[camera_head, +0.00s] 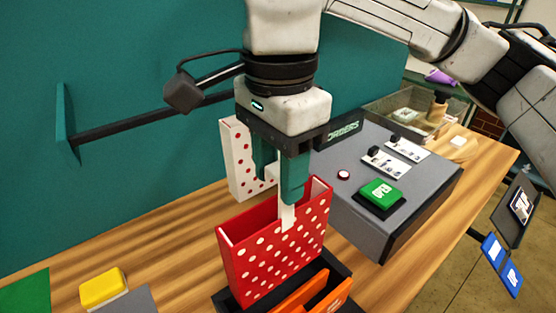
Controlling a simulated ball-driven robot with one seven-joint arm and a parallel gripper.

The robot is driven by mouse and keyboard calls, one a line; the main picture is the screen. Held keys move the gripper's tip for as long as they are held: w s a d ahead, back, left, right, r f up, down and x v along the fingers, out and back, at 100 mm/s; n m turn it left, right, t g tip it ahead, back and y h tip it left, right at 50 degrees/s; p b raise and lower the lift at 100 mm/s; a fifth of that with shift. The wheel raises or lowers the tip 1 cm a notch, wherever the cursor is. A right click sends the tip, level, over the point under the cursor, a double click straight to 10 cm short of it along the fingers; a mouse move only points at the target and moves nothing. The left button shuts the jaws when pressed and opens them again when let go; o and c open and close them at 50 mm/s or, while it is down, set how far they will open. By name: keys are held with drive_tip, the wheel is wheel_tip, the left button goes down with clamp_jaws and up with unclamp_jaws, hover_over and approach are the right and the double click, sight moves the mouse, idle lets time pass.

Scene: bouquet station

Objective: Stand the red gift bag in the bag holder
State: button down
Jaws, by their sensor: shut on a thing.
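The red gift bag (262,262) with white dots is upright, its open mouth facing up. My gripper (287,205) is above it, pointing down, with its teal fingers at the bag's upper rim on the right side. The gripper is shut on the bag, on or near a white tab there. The bag holder (338,268) is a black frame at the bottom of the view, with orange parts (310,292) in front of the bag. The bag's lower end is at the holder, but whether it rests on the holder's floor is hidden.
A white dotted bag (240,165) stands behind my gripper. A grey console (415,185) with a green button (380,193) is to the right. A yellow block (102,287) sits at the left front. A black bar (150,122) juts from the teal wall.

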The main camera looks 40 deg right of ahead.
sight(279, 206)
drive_tip(key=shift+f+b, duration=1.3)
drive_tip(key=shift+f, duration=1.7)
drive_tip(key=shift+f+b, duration=1.6)
drive_tip(key=shift+b, duration=0.2)
drive_tip(key=c, duration=0.5)
unclamp_jaws()
wheel_tip(279, 206, up, 11)
drive_tip(key=shift+f, duration=0.1)
